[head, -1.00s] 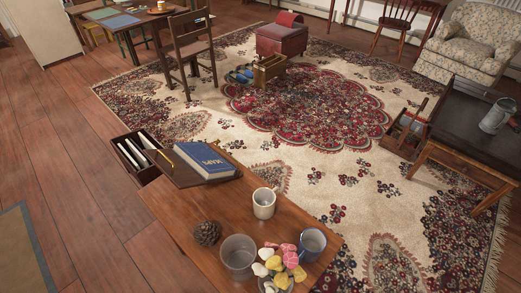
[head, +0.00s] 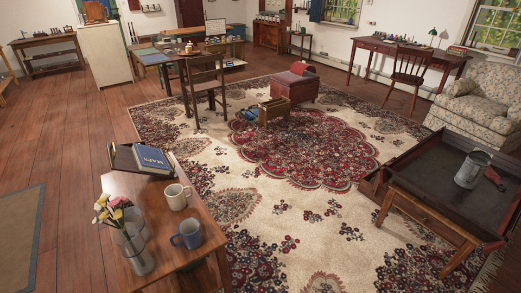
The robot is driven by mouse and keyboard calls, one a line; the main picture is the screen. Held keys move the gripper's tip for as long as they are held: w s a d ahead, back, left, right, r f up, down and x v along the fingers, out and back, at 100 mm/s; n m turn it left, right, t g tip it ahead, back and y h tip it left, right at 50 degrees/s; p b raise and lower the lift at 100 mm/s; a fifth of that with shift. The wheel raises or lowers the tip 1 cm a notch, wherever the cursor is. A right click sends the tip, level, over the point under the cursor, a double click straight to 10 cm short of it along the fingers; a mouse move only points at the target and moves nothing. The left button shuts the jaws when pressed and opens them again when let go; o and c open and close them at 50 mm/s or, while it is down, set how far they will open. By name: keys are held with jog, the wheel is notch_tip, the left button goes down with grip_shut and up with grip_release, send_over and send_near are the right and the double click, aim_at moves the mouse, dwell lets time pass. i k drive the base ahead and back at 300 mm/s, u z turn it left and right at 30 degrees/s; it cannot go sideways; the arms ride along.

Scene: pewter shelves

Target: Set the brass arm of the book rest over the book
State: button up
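A blue book lettered MAPS (head: 151,159) rests on a dark book rest (head: 124,158) at the far end of the wooden table (head: 172,221), at the left of the head view. The book lies tilted on the rest. The brass arm of the rest is too small to make out clearly now, so I cannot tell how it lies against the book. My gripper is not in view.
A cream mug (head: 176,197) and a blue-grey mug (head: 187,234) stand on the same table. A clear vase of flowers (head: 134,250) stands near them. A dark tray-topped table (head: 437,178) holds a metal can (head: 472,170) at right. Wood floor (head: 80,220) is open at left.

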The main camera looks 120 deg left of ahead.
aim_at(168, 148)
jog(key=z, duration=0.05)
jog(key=i, duration=0.15)
jog(key=u, duration=2.95)
jog(key=i, duration=2.9)
jog(key=u, duration=2.15)
